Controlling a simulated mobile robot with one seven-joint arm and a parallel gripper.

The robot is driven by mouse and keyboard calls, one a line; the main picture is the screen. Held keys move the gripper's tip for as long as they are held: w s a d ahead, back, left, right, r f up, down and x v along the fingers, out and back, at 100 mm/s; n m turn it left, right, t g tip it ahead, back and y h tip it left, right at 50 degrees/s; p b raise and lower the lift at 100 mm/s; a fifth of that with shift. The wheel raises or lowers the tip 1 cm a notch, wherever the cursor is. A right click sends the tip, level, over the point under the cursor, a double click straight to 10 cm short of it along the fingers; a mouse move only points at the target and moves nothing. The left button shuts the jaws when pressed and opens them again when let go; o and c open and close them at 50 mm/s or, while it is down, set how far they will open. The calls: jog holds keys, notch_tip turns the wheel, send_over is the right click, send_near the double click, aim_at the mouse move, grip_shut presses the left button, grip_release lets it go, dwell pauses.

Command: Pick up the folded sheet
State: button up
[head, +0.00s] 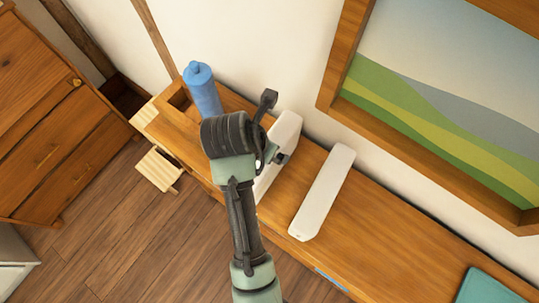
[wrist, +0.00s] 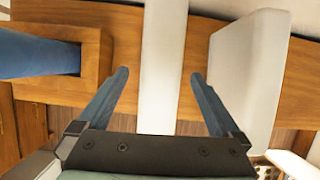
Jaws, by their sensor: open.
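Two long white pieces lie crosswise on the wooden bench; I cannot tell for certain which is the folded sheet. The left white piece (head: 288,128) is partly hidden by my gripper (head: 271,130) in the head view. In the wrist view this white piece (wrist: 163,50) runs between the two fingers of my gripper (wrist: 160,74), which are open with room on both sides. Contact is not visible. The right white piece (head: 322,192) has rounded edges and lies apart from it. It also shows in the wrist view (wrist: 247,65), beyond the right finger.
A blue roll (head: 202,90) stands in a square wooden opening at the bench's left end, also left in the wrist view (wrist: 40,55). A small slatted stool (head: 158,170) and wooden drawers (head: 50,130) are at left. A teal item (head: 487,287) lies at lower right.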

jog(key=p+x, duration=0.2)
jog(key=x, duration=0.4)
jog(key=shift+f, duration=0.45)
grip_shut()
jog(key=shift+r, duration=0.15)
